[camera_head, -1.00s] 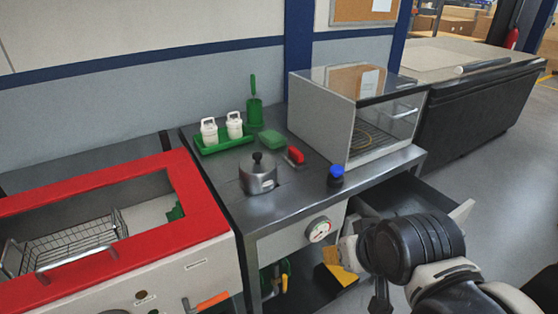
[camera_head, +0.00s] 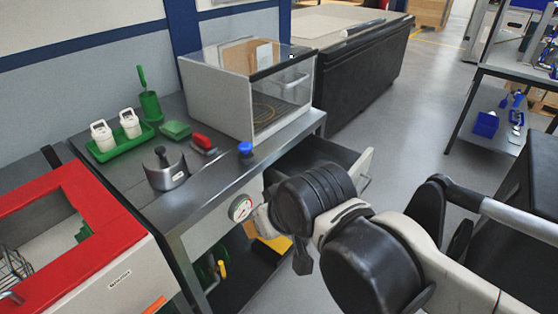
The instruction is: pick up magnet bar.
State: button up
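A red bar-like object (camera_head: 203,144) with a dark grey part lies on the steel worktop; it is the likeliest magnet bar, but it is too small to be sure. It sits between a green sponge-like block (camera_head: 175,130) and a small blue-capped item (camera_head: 246,150). My arm reaches in from the lower right, in front of the bench and below the worktop, well apart from the red object. The fingers of my gripper cannot be made out clearly; the arm's own links cover that area.
A glass-fronted box (camera_head: 214,98) stands behind the red object. A metal pot (camera_head: 167,171) and a green tray (camera_head: 103,157) with white containers stand to its left. An open drawer (camera_head: 352,158) juts out near my arm. A red-framed basin (camera_head: 90,206) is at left.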

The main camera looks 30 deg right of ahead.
aim_at(201, 143)
jog(key=i+l+u, duration=0.15)
jog(key=i+u, duration=0.15)
jog(key=i, duration=0.2)
jog(key=i+l+u, duration=0.35)
jog(key=i, duration=0.15)
